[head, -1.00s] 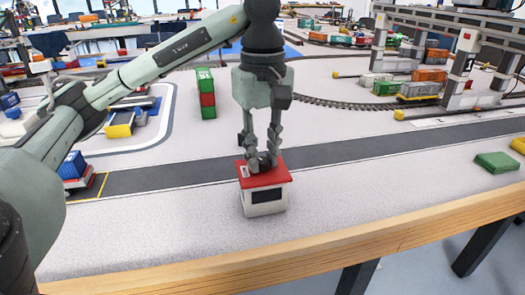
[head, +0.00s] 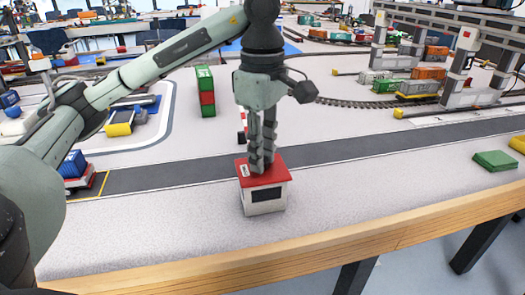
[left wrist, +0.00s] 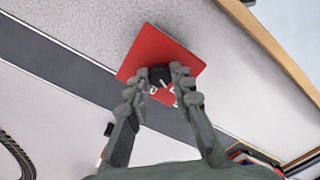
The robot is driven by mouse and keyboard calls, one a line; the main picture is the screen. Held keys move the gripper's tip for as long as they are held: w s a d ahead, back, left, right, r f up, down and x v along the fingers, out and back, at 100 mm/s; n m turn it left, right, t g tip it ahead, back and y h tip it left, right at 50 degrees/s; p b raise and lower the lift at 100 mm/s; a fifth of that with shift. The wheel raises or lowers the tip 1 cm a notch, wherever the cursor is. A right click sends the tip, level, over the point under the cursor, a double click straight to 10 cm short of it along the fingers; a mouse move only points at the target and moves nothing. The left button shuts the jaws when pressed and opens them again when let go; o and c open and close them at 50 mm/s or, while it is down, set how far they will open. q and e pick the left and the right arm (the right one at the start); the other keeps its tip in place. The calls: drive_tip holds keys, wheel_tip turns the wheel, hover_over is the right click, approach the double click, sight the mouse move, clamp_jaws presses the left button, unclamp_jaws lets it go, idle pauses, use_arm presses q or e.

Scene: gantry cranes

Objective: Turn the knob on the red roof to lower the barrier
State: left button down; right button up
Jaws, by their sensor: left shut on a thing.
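The small white hut (head: 264,200) with a red roof (head: 278,172) stands near the table's front edge. My left gripper (head: 262,168) points straight down onto the roof. In the left wrist view, its fingers (left wrist: 164,78) are on either side of the black knob (left wrist: 160,74) with a white pointer mark, on the red roof (left wrist: 165,47), and are closed on it. A red-and-white piece (head: 241,124), perhaps the barrier, shows just left of the fingers in the head view; most of it is hidden. My right gripper is not in view.
A grey road (head: 350,150) runs behind the hut. A truck with a blue container (head: 73,163) stands at its left end. A green container (head: 496,160) lies at right. Stacked containers (head: 205,91) and gantry cranes (head: 470,65) stand farther back. Table around the hut is clear.

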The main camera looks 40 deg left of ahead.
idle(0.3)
use_arm(q)
drive_tip(key=c, duration=1.3)
unclamp_jaws()
drive_tip(key=shift+r, duration=0.1)
wheel_tip(320, 180, up, 12)
drive_tip(key=shift+f, duration=0.1)
